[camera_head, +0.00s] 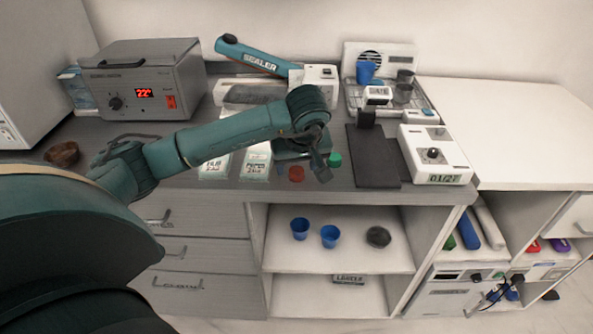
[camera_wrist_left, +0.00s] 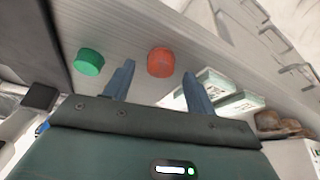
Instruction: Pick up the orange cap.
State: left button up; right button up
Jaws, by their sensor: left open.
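The orange cap (camera_head: 296,174) lies on the dark countertop near its front edge. In the left wrist view the orange cap (camera_wrist_left: 160,62) shows between and just beyond the two fingertips. My left gripper (camera_head: 302,170) is open and empty above the counter at the cap; its spread fingers also show in the left wrist view (camera_wrist_left: 158,70). I cannot tell how high the fingertips are above the counter. A green cap (camera_head: 334,160) lies to the right of the orange one; in the left wrist view the green cap (camera_wrist_left: 89,62) lies outside the fingers. My right gripper is not in view.
White labelled packs (camera_head: 257,166) lie left of the orange cap. A dark stand (camera_head: 377,158) and a white device with a display (camera_head: 436,155) stand to the right. A grey oven (camera_head: 142,78) and a teal sealer (camera_head: 255,57) are behind. Blue cups (camera_head: 300,229) stand on the shelf below.

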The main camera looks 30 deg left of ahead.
pick_arm(q)
jog(key=shift+w+a+f, duration=0.15)
jog(key=shift+f, duration=0.4)
jog(key=c, duration=1.1)
